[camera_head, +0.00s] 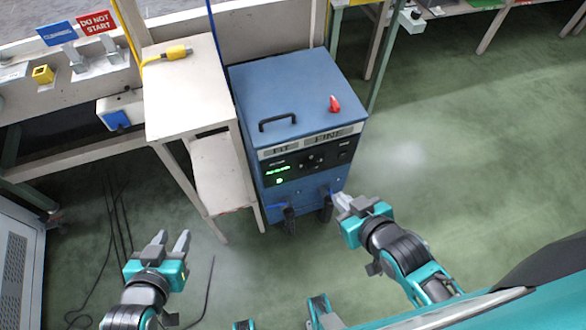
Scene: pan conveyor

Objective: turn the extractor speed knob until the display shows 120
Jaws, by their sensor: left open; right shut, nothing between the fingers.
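The extractor is a blue box (290,95) standing on the floor in the middle of the view. Its front has a dark control panel with a green-lit display (277,169); the digits are too small to read. Dark control details (313,161) sit right of the display; I cannot tell which is the speed knob. My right gripper (340,200) is shut and empty, close to the extractor's lower right front, below the panel. I cannot tell whether it touches the box. My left gripper (172,243) is open and empty, above the floor to the lower left, away from the extractor.
A pale narrow table (185,85) with a yellow connector (177,51) stands directly left of the extractor. A red object (334,104) and a black handle (277,121) are on the extractor's top. Dark cables (122,225) lie on the floor at left. Green floor at right is clear.

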